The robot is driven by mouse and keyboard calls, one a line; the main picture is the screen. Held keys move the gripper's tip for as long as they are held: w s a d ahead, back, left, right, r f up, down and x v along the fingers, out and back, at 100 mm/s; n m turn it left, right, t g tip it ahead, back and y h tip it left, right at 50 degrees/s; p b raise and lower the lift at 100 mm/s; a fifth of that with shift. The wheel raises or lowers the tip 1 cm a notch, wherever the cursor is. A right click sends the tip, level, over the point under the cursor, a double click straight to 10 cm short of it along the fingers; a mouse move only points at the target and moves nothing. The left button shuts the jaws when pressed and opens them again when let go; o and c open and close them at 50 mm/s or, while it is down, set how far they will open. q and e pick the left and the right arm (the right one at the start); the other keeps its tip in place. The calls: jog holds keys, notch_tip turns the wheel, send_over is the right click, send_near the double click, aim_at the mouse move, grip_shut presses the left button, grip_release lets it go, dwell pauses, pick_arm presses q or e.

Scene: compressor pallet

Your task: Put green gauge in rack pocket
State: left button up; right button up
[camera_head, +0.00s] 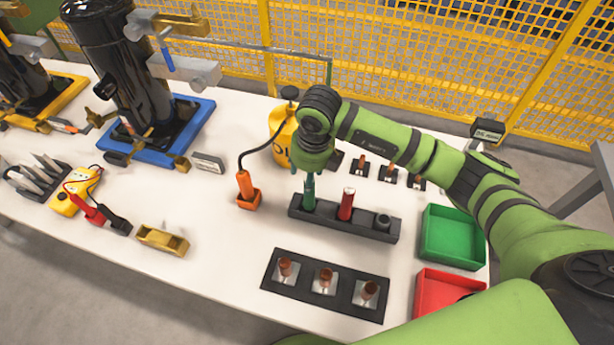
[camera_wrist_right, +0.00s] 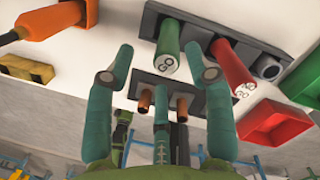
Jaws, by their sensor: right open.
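The green gauge (camera_head: 309,199) stands upright in the left pocket of the black rack (camera_head: 366,232). In the right wrist view the green gauge (camera_wrist_right: 169,50) shows its end marked "GO", and its far end meets the rack (camera_wrist_right: 222,33). A red gauge (camera_head: 346,204) stands in the middle pocket; the right pocket (camera_head: 382,221) holds no gauge. My right gripper (camera_head: 309,183) is directly above the green gauge. In the wrist view its fingers (camera_wrist_right: 157,50) are spread on both sides of the gauge, with gaps visible. My left gripper is not in view.
A green bin (camera_head: 452,237) and a red bin (camera_head: 441,292) stand right of the rack. A black plate with copper-coloured parts (camera_head: 326,282) lies in front. An orange tool in a holder (camera_head: 247,190) stands left. Bare white table lies between the orange holder and the brass block (camera_head: 161,240).

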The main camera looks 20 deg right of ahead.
notch_tip(320, 180, up, 10)
jog(key=s+b, duration=0.1)
jog(key=b, duration=0.1)
jog(key=shift+s+d+r, duration=0.15)
jog(key=shift+s+d, duration=0.05)
jog(key=shift+d, duration=0.1)
